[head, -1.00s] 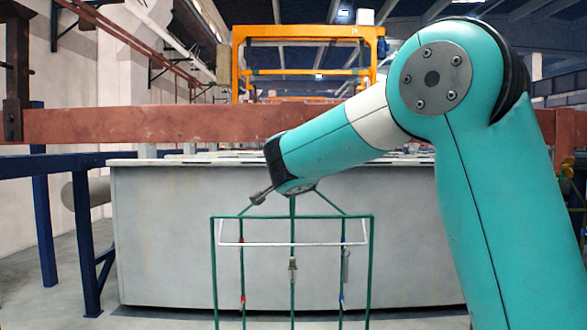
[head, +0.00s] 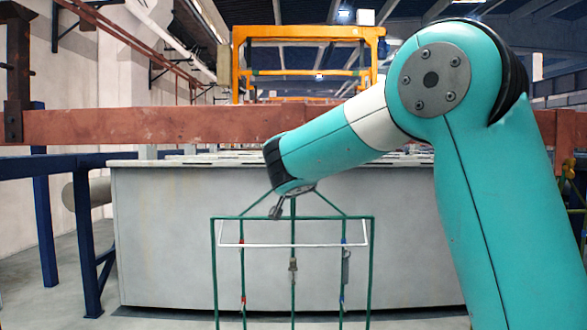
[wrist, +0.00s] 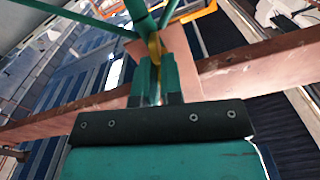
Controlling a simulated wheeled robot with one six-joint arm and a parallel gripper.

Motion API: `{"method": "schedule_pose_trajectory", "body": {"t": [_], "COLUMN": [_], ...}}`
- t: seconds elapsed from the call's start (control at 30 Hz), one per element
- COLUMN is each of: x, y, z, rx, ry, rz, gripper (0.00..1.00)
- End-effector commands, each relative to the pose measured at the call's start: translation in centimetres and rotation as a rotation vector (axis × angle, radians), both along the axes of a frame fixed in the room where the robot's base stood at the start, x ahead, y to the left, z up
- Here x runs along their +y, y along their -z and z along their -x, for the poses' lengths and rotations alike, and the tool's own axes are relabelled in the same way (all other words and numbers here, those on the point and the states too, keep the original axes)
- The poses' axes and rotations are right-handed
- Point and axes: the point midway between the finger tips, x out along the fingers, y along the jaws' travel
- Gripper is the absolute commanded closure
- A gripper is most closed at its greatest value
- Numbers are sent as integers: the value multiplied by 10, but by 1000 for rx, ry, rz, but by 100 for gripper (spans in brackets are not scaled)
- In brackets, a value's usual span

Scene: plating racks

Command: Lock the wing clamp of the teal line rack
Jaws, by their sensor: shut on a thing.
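The green rack (head: 372,260) hangs below the copper-coloured bar in the head view, with a white wire across its front. Its upper rods meet behind my arm's end, so its hook and clamp are hidden there. In the wrist view, green rack rods (wrist: 137,12) run down toward a brass-yellow wing clamp (wrist: 155,46) against the bar. My gripper (wrist: 156,70) is shut on this wing clamp. The fingers cover part of it, so I cannot tell how far it is turned.
The copper-coloured bar (head: 150,125) spans the view behind my arm. A long grey tank (head: 180,240) stands behind the rack. Blue supports (head: 42,210) stand at left, and an orange gantry (head: 310,32) is farther back.

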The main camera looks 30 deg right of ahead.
Motion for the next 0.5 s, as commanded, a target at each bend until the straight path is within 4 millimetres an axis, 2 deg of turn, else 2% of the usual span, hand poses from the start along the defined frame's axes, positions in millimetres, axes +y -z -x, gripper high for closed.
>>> {"method": "schedule_pose_trajectory", "body": {"t": [0.2,0.5], "x": [1,1], "y": [-1,0], "z": [-1,-1], "rx": [75,129], "ry": [-2,-2], "rz": [115,197], "gripper": [100,100]}}
